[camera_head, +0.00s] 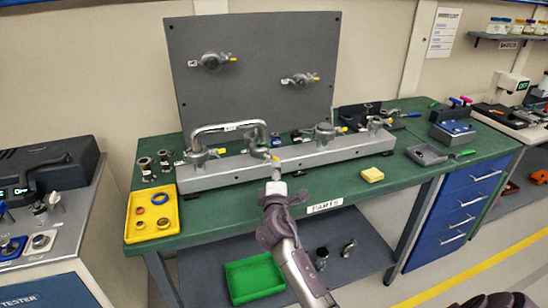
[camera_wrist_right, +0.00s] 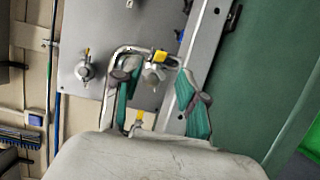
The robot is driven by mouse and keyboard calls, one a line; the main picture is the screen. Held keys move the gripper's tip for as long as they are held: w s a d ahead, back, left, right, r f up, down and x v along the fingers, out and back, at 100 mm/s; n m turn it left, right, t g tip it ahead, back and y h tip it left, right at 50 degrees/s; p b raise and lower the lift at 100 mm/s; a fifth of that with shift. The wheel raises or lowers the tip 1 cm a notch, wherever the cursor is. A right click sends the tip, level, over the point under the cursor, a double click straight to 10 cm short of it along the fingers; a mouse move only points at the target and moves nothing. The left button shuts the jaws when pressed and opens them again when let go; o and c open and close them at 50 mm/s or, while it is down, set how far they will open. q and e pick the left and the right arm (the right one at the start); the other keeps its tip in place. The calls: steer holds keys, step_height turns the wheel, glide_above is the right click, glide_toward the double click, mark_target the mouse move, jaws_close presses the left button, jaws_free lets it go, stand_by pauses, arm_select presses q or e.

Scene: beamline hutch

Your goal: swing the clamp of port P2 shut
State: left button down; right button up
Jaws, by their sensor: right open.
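A long grey manifold bar (camera_head: 290,165) lies on the green bench and carries several ports with metal clamps, some with yellow tips. A bent silver pipe (camera_head: 228,127) joins two of its ports at the left. My right gripper (camera_head: 277,174) is open just in front of the bar, by a yellow-tipped clamp lever (camera_head: 276,158). In the right wrist view my right gripper (camera_wrist_right: 160,85) has its fingers apart, with a metal clamp (camera_wrist_right: 153,75) and its yellow tip showing between them. I cannot tell whether they touch it. I cannot read which port is P2. My left gripper is out of view.
A grey upright panel (camera_head: 260,50) behind the bar carries two more clamped fittings. A grey tray (camera_head: 426,155) is further right. A green bin (camera_head: 253,279) sits on the lower shelf.

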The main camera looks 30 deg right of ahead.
mark_target(276, 159)
steer(key=x, duration=0.8)
steer(key=shift+c, duration=0.2)
steer(key=shift+a, duration=0.1)
jaws_close()
